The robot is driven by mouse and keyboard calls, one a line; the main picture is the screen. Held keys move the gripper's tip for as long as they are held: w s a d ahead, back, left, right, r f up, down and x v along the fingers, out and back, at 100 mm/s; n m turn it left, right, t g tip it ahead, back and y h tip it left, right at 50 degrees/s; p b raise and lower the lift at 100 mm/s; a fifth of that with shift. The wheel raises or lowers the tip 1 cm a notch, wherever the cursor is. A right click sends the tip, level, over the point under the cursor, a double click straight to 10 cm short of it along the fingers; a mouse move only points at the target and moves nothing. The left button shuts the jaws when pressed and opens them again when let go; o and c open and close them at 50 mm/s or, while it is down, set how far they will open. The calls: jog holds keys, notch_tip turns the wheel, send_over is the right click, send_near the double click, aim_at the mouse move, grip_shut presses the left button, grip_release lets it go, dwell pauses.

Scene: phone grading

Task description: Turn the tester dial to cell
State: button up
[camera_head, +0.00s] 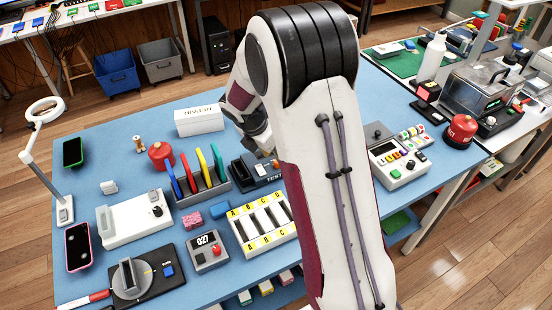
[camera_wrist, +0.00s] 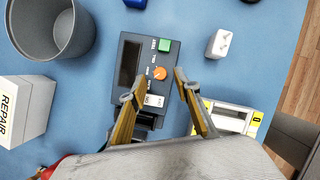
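The tester (camera_wrist: 127,62) is a dark slate box with a dark screen, a green TEST button (camera_wrist: 164,45) and an orange dial (camera_wrist: 159,73). Small labels around the dial are too small to read, and its pointing direction cannot be told. In the head view the tester (camera_head: 268,181) sits mid-table, partly behind my arm. My gripper (camera_wrist: 159,77) is open, its two yellowish fingers apart, with the dial showing between the tips in the wrist view. Whether the fingers touch the dial or hover above it cannot be told. In the head view the fingertips are hidden.
A white REPAIR box (camera_wrist: 22,112) and a grey bin (camera_wrist: 50,52) lie left in the wrist view; a white plug-like block (camera_wrist: 218,43) lies right. The lettered tray (camera_head: 262,222) and a rack of coloured upright pieces (camera_head: 203,192) stand close to the tester.

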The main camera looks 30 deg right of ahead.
aim_at(276, 162)
jog(key=shift+x, duration=1.55)
grip_shut()
